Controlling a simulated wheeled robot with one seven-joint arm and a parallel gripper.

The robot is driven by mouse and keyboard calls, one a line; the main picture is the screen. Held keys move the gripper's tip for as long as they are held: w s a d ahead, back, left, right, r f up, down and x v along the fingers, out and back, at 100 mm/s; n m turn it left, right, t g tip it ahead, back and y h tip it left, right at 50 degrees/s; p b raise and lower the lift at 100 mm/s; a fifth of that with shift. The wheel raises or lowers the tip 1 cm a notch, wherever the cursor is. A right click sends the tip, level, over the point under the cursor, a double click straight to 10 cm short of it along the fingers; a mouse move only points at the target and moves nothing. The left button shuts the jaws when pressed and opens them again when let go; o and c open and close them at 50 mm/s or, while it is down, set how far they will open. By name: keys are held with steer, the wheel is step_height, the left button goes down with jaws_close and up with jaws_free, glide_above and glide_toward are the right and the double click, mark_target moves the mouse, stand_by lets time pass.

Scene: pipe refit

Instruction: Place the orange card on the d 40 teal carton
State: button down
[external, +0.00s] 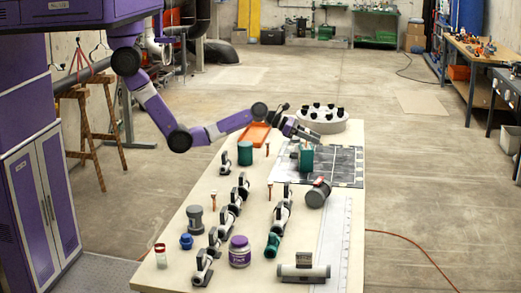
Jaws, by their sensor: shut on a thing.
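The teal carton (306,158) stands upright on the dark printed mat, in the back half of the table. My gripper (313,137) is just above the carton, reaching in from the left. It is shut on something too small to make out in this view. I cannot make out the orange card for certain, nor whether what I hold touches the carton.
The long pale table (190,268) carries pipe fittings on stands, a purple-lidded jar (240,252), a grey-capped cylinder (318,192) and a teal cylinder (245,154). An orange tray (252,135) and a white round holder (322,123) stand at the back. The dark mat (343,173) is clear on its right.

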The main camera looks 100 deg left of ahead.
steer(key=shift+f, duration=0.15)
steer(key=c, duration=0.9)
jaws_free()
steer(key=shift+c, duration=0.2)
steer(key=v, duration=1.2)
steer(key=shift+r, duration=0.2)
